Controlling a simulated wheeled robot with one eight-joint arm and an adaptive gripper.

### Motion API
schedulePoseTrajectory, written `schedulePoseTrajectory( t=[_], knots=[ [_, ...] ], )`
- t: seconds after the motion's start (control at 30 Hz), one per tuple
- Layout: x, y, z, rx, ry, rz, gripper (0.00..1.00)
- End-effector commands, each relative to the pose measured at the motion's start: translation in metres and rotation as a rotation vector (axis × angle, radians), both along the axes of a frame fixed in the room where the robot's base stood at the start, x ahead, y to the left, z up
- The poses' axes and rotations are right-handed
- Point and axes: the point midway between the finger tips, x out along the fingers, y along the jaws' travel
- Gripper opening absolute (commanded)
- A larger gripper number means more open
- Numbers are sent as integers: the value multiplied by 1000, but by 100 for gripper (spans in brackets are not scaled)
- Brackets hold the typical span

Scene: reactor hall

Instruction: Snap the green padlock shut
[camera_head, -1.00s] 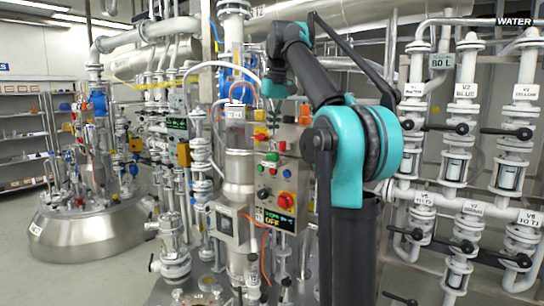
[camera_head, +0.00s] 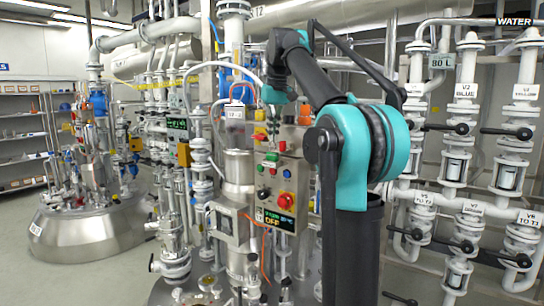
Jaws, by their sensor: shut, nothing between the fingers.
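My arm reaches from the right over a control panel in the middle of the head view. My gripper (camera_head: 273,114) hangs below the teal wrist, small and partly lost against the pipes behind. It looks shut and empty, above the panel's upper switches. I cannot make out a green padlock for certain; small coloured parts crowd the area below the gripper.
The control panel (camera_head: 267,190) carries a red knob (camera_head: 286,200) and a lit display. Pipes and hoses crowd around it. A valve rack (camera_head: 460,150) stands at the right. A steel vessel (camera_head: 85,235) stands at the left, with open floor in front.

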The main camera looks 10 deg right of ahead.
Motion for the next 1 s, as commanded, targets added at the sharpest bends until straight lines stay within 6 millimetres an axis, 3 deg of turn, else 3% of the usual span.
schedulePoseTrajectory(
  t=[0.63, 1.0],
  knots=[
    [0, 0, -12, 0, 0, 0, 0],
    [1, 0, -5, 0, 0, 0, 0]
  ],
)
